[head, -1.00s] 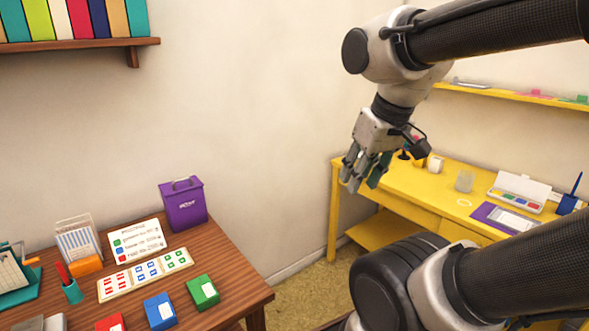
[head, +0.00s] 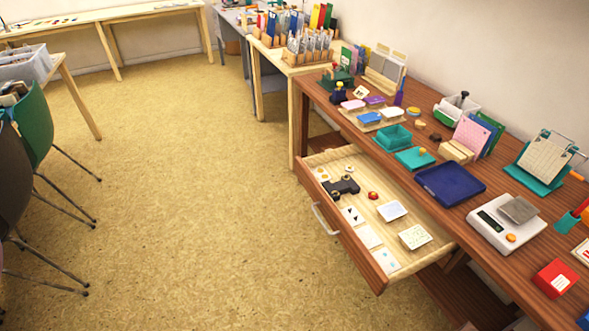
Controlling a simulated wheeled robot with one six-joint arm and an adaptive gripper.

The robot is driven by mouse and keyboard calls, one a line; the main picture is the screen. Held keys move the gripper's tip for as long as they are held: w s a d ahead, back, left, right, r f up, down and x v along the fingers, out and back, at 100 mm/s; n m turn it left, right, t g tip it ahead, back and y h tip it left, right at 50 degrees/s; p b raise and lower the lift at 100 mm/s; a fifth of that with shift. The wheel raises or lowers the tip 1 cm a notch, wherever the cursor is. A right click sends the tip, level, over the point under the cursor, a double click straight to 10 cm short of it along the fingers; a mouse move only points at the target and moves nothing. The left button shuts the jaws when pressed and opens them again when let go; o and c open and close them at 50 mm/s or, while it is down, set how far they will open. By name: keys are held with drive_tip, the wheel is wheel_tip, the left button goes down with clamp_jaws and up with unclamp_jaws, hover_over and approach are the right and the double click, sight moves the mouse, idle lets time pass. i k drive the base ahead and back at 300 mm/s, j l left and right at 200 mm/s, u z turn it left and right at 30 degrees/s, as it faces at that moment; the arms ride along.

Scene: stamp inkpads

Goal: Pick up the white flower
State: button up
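No white flower can be made out for certain. An open wooden drawer (head: 345,232) holds small items. Near its far left end, a small white piece with an orange middle (head: 323,175) is too small to identify. Beside it are another small white piece (head: 349,168), a black item with round ends (head: 342,187) and a small red round item (head: 373,195). Several white cards or pads (head: 392,210) lie nearer the drawer's front and right. My gripper is out of view.
The brown desk (head: 470,213) carries a blue tray (head: 450,184), a teal box (head: 393,137), a white scale (head: 507,224), a red box (head: 555,278) and a card stand (head: 546,160). Chairs (head: 33,130) stand at the left. The tan floor (head: 190,200) between is clear.

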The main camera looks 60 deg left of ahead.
sight(348, 168)
drive_tip(key=u, duration=1.7)
